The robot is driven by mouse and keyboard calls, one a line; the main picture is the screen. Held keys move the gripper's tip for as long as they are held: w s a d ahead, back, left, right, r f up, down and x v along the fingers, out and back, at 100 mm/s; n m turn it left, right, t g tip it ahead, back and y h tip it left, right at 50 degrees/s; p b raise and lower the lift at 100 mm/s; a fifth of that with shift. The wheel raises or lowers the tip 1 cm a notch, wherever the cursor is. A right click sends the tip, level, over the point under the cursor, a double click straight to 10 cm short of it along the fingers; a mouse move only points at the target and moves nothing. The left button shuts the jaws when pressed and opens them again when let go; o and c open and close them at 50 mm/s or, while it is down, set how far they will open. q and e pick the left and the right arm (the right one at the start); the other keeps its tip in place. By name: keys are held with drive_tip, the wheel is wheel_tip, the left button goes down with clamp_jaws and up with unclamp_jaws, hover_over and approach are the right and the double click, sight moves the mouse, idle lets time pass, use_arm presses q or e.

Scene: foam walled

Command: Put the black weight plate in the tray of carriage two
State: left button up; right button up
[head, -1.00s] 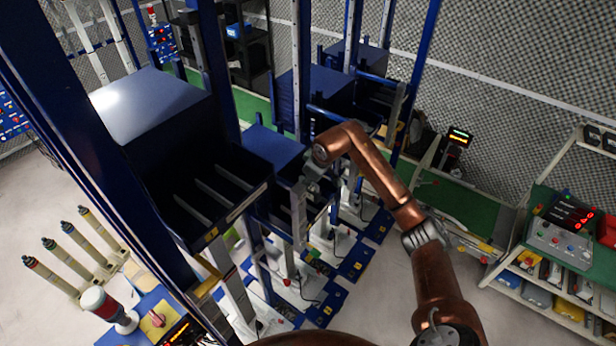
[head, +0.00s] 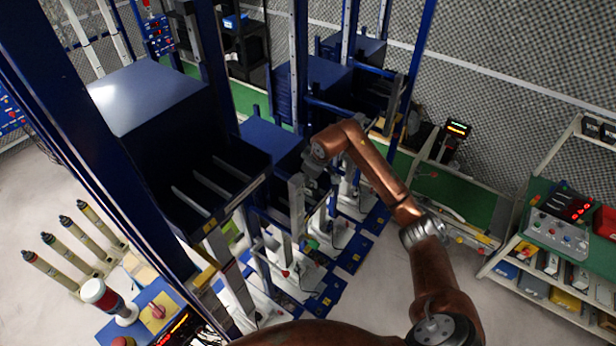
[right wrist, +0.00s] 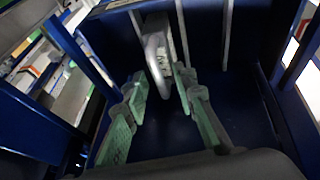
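My right gripper (head: 312,168) is at a small blue carriage (head: 270,142) in the middle of the head view. In the right wrist view its two green-padded fingers (right wrist: 160,90) are apart, pointing into a dark blue tray (right wrist: 245,110) with upright grey dividers. A light grey, rounded, plate-like piece with dark lettering (right wrist: 158,52) stands on edge, its near end between the fingertips; contact is unclear. I cannot make out a clearly black plate. A larger near carriage (head: 150,95) has an empty-looking divided tray (head: 195,205). Carriage numbers are unreadable. My left gripper is not in view.
Blue uprights (head: 205,60) stand close around the carriages. A control console (head: 560,232) on a shelved trolley is at the right. Several beige cylinders (head: 62,252) stand at the lower left.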

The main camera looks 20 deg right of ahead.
drive_tip(key=shift+r, duration=0.15)
drive_tip(key=shift+s+r, duration=0.1)
drive_tip(key=shift+r, duration=0.1)
drive_tip(key=b+v, duration=0.5)
drive_tip(key=v, duration=0.6)
drive_tip(key=shift+r, duration=0.2)
